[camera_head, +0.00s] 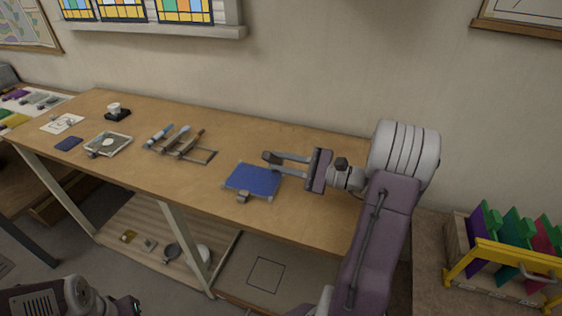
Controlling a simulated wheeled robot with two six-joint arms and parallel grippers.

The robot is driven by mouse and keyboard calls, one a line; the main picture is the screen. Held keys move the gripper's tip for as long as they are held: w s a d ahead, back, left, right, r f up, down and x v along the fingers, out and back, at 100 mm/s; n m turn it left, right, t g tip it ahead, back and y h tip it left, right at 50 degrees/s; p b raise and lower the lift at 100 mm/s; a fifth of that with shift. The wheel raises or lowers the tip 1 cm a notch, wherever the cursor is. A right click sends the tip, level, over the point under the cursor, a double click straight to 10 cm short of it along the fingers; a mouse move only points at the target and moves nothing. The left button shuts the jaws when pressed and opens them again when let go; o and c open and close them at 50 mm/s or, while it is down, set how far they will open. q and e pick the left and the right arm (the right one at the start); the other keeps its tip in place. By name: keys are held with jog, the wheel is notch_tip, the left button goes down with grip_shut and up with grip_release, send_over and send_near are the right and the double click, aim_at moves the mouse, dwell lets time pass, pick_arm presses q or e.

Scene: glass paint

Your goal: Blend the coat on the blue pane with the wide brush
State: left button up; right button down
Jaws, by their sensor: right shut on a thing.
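The blue pane (253,180) lies flat on the table in a pale holder with small corner pieces. A small grey block (243,197) sits at its front edge. My right gripper (271,164) reaches in from the right over the pane's far right corner. It is shut on a small dark thing, which looks like the wide brush and is mostly hidden by the fingers. I cannot tell whether it touches the pane. My left arm shows only in part at the bottom left, and its fingers cannot be made out clearly.
A rack (208,157) with several brushes stands left of the pane. Further left are a framed plate (108,144), a dark blue pad (69,143) and a small cup (114,108). A yellow-barred rack (490,247) of coloured panes stands at the right. Bare tabletop surrounds the blue pane.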

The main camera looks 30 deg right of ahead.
jog(key=shift+f, duration=0.15)
jog(key=x, duration=0.6)
jog(key=shift+w+a, duration=0.2)
jog(key=shift+w, duration=0.05)
dwell(0.5)
jog(key=shift+w+a, duration=0.1)
jog(key=b+x, duration=0.1)
jog(key=x, duration=0.5)
dwell(0.5)
jog(key=shift+a, duration=0.1)
notch_tip(320, 180, up, 5)
jog(key=p, duration=0.3)
